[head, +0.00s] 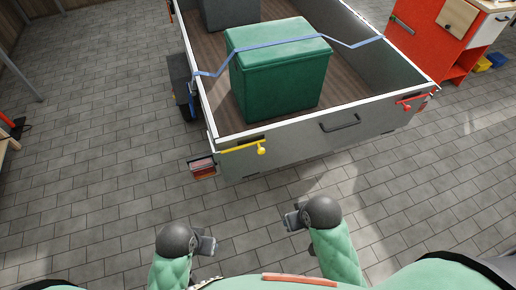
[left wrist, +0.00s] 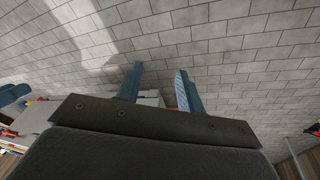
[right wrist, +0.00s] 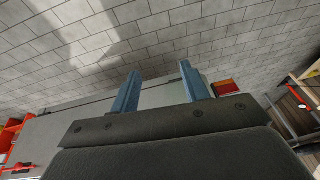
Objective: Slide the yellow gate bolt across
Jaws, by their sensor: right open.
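The yellow gate bolt (head: 243,148) lies along the top left of the trailer's grey tailgate (head: 310,140), with its knob at the right end. My left gripper (head: 209,244) is in front of the trailer, below and left of the bolt in the head view. Its fingers stand apart and empty in the left wrist view (left wrist: 158,85). My right gripper (head: 291,218) is to the right of it, also short of the tailgate. Its fingers are apart and empty in the right wrist view (right wrist: 160,80). I cannot make out the yellow bolt in either wrist view.
A red bolt (head: 409,101) sits at the tailgate's right end, and a handle (head: 340,122) in its middle. A green box (head: 280,75) under a blue strap (head: 285,42) stands in the trailer. A tail light (head: 203,168) sticks out at left. Paving before the tailgate is clear.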

